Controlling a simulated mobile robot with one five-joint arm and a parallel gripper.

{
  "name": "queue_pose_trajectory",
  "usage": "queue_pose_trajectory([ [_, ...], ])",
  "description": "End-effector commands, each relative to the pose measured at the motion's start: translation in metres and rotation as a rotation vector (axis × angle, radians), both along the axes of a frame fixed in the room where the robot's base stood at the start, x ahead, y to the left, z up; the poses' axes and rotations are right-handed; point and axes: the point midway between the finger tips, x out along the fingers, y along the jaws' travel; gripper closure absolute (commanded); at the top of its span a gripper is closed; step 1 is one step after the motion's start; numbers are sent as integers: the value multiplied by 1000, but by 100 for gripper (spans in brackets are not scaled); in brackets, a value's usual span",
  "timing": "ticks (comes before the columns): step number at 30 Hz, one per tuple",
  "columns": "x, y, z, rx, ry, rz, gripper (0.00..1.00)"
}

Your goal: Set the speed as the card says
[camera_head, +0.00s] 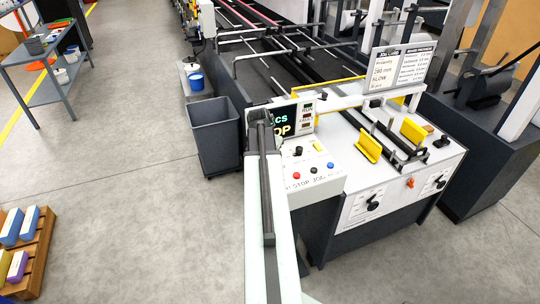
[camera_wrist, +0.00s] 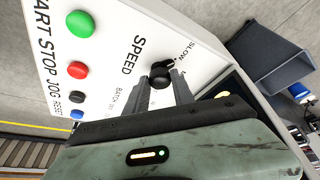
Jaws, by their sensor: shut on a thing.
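The black speed knob (camera_wrist: 159,77) is on the white control panel (camera_wrist: 118,58) in the wrist view, beside the printed word SPEED. My gripper (camera_wrist: 162,88) is shut on this knob, with one finger on each side. The knob's pointer end faces the printed SLOW label side; its exact setting is too small to tell. A second label beginning with M is partly hidden. In the head view my arm covers part of the panel (camera_head: 323,181), and the gripped knob cannot be made out. The job card (camera_head: 383,72) stands above the machine and reads 280 mm and SLOW.
Green (camera_wrist: 80,23), red (camera_wrist: 77,69), black (camera_wrist: 77,98) and blue (camera_wrist: 77,114) buttons line the panel near my gripper. A display (camera_head: 285,122) stands behind the panel. A grey bin (camera_head: 214,137) is to its left.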

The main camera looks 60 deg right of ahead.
Motion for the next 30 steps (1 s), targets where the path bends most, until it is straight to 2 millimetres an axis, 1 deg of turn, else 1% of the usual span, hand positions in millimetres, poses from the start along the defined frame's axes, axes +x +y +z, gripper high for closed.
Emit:
queue_pose_trajectory([
  [1,0,-3,1,-9,-5,17,100],
  [9,1,-3,1,-9,-3,75,100],
  [21,2,-3,1,-8,-5,81,100],
  [22,2,-3,1,-7,-5,81,68],
  [23,2,-3,1,-8,-5,81,60],
  [24,2,-2,1,-7,-5,81,49],
  [30,1,-1,1,-4,-4,80,49],
])
